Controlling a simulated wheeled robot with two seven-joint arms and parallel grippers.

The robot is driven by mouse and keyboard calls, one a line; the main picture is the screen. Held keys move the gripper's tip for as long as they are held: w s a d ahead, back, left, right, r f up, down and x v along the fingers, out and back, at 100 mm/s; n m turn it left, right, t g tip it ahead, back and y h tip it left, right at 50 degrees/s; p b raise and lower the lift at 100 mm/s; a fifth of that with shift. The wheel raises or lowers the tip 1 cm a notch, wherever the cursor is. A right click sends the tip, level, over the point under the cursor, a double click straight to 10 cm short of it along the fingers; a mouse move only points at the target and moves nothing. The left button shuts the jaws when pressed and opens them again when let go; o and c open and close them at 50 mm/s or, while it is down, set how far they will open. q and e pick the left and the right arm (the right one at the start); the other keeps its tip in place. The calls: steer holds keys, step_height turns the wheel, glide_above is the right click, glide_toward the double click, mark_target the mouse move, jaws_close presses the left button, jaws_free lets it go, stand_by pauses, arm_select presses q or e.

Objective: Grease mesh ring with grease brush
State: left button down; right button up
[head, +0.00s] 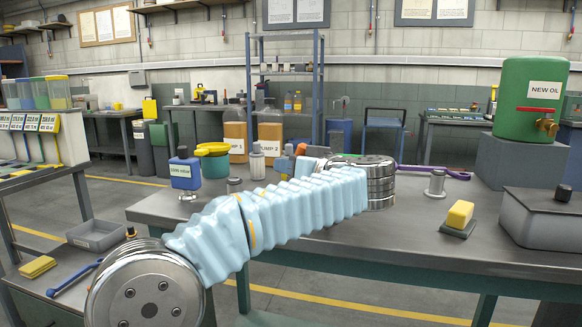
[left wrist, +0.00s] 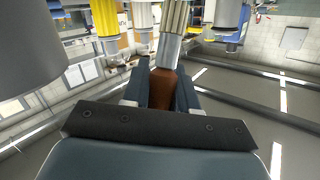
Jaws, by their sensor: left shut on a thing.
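My left gripper (left wrist: 163,82) is shut on the brown handle of a brush (left wrist: 162,93) in the left wrist view. The brush's silver ferrule (left wrist: 169,50) and pale bristles (left wrist: 174,16) point away from the gripper. In the head view, my left arm in its light blue sleeve reaches over the workbench and largely hides the gripper and brush. I cannot pick out the mesh ring in either view. A yellow and green pot (head: 212,160) stands at the back left of the bench; its contents do not show. My right gripper is not in view.
On the workbench (head: 400,235) stand a blue bottle (head: 185,171), a metal part (head: 436,183), a yellow sponge (head: 459,215) and a grey bin (head: 543,218). A green oil tank (head: 530,98) stands at the right. The front middle of the bench is clear.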

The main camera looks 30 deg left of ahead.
arm_select(q)
steer(key=shift+f, duration=0.1)
step_height(320, 180, up, 7)
steer(key=p, duration=0.4)
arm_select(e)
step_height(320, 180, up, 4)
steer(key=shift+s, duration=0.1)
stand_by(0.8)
